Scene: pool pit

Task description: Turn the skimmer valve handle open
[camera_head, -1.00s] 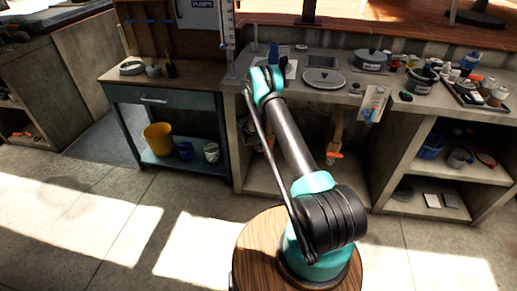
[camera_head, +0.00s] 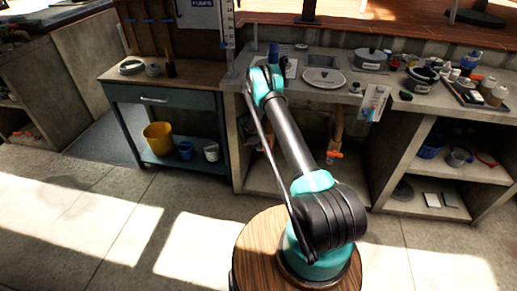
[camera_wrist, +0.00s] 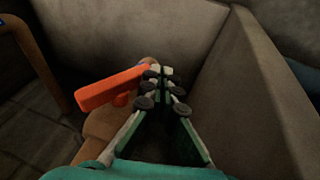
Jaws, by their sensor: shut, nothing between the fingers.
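An orange valve handle (camera_wrist: 112,88) lies left of my gripper in the wrist view, on a tan pipe (camera_wrist: 101,130) partly hidden by the left finger. My gripper (camera_wrist: 160,73) is shut and empty, its fingertips meeting just right of the handle's far end. I cannot tell whether they touch it. In the head view an orange handle (camera_head: 334,155) shows on a tan pipe (camera_head: 337,128) under the counter. I cannot tell for sure that it is the same one. My gripper is hidden there behind my arm.
In the wrist view a concrete wall (camera_wrist: 245,95) stands close on the right and another tan pipe (camera_wrist: 36,50) at the left. The counter top (camera_head: 300,102) holds a round lid (camera_head: 323,78), bottles and pots. A yellow bucket (camera_head: 158,137) sits on the bench's lower shelf.

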